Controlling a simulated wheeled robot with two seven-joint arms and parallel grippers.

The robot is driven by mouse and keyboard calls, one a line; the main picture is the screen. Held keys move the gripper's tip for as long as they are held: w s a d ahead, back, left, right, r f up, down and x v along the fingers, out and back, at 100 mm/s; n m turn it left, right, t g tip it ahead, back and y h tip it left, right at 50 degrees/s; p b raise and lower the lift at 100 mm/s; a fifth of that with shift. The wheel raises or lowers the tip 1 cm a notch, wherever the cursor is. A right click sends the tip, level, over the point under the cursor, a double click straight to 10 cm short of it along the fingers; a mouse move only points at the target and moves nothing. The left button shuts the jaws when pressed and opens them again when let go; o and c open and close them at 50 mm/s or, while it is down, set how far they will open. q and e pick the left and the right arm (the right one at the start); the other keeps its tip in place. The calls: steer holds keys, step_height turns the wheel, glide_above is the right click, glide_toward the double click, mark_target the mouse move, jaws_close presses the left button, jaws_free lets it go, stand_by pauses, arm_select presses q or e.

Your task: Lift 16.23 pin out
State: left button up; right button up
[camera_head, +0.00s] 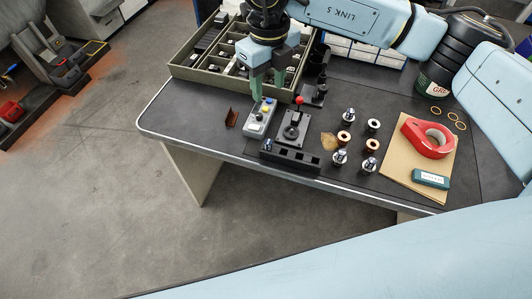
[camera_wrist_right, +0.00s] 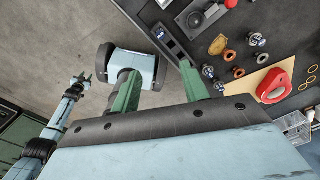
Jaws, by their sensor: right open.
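A dark block with a row of square openings (camera_head: 290,158) lies along the table's front edge; it also shows in the right wrist view (camera_wrist_right: 173,43). A small shiny pin (camera_head: 267,144) stands at its left end and shows in the wrist view (camera_wrist_right: 160,32). No size marking is readable, so I cannot tell whether this is the 16.23 pin. My right gripper (camera_head: 268,90) is open and empty, its green fingers pointing down above the grey button box, behind and apart from the block. A small arm with a dark claw (camera_wrist_right: 79,80), probably my left, shows in the wrist view.
A grey button box (camera_head: 260,118) and a red-knobbed lever fixture (camera_head: 293,129) stand behind the block. Several metal and copper pieces (camera_head: 340,157) stand to the right. A red tape dispenser (camera_head: 427,137) lies on a brown board (camera_head: 397,175). A compartment tray (camera_head: 190,73) is at the back.

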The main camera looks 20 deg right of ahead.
steer(key=b, duration=0.4)
glide_above(270, 143)
step_height(270, 143, down, 6)
steer(key=f, duration=0.5)
steer(key=f+b, duration=0.1)
steer(key=f, duration=0.1)
steer(key=shift+w+a+f, duration=0.2)
steer(key=shift+w+f, duration=0.05)
steer(key=shift+f, duration=0.55)
steer(key=f, duration=0.3)
steer(key=f+b, duration=0.1)
steer(key=shift+s+d+f, duration=0.2)
steer(key=shift+s+f, duration=0.05)
steer(key=shift+f, duration=0.15)
arm_select(q)
steer(key=w+a+f, duration=0.2)
steer(key=w+f, duration=0.2)
steer(key=f, duration=0.2)
steer(key=shift+w+a+f, duration=0.25)
steer(key=shift+w+a, duration=0.1)
arm_select(e)
steer(key=shift+c, duration=0.5)
arm_select(q)
steer(key=shift+d, duration=0.1)
arm_select(e)
jaws_close()
